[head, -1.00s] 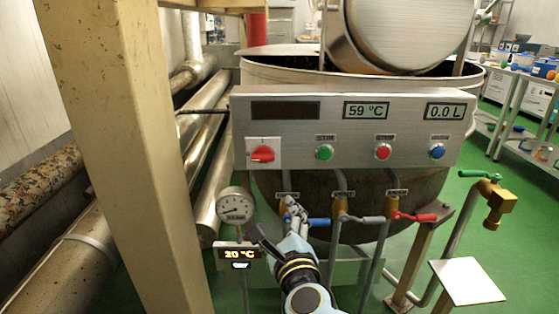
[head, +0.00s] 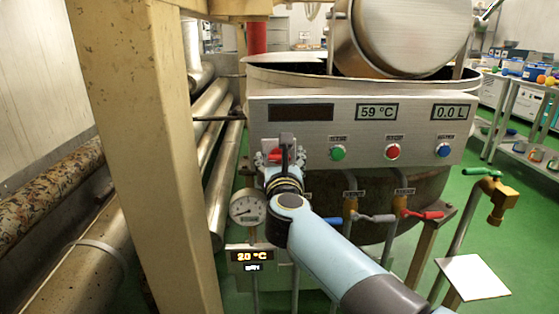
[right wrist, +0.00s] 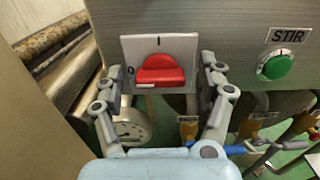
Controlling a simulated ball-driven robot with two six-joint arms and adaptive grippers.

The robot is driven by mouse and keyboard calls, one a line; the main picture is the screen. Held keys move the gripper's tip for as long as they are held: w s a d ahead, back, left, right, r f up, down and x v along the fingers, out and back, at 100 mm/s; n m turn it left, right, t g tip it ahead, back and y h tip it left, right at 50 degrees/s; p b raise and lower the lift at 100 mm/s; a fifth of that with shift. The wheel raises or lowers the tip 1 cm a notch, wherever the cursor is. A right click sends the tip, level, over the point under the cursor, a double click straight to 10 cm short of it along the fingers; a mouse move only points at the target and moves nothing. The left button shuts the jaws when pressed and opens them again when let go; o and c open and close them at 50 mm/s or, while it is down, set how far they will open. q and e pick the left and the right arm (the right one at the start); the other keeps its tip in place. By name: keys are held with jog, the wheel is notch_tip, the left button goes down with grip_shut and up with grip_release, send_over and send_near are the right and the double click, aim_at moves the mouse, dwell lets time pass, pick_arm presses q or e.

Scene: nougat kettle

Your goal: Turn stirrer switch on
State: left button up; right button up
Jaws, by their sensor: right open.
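A red rotary switch (right wrist: 160,72) sits on a white plate at the left end of the metal control panel (head: 360,150). Its plate has an I mark at the top and a 0 mark at the left. The handle lies roughly horizontal. My right gripper (right wrist: 162,78) is open, with one finger on each side of the switch. I cannot tell whether the fingers touch the panel. In the head view my right gripper (head: 284,154) partly covers the red switch (head: 274,154). A green button (right wrist: 277,66) labelled STIR is right of the switch. My left gripper is out of view.
Red (head: 393,151) and blue (head: 443,149) buttons are farther right on the panel. Below are valves with grey (head: 374,218) and red (head: 418,213) handles and a round gauge (head: 247,206). A beige post (head: 160,150) stands close on the left.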

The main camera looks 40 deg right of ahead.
jog(key=c, duration=1.2)
jog(key=shift+o, duration=0.2)
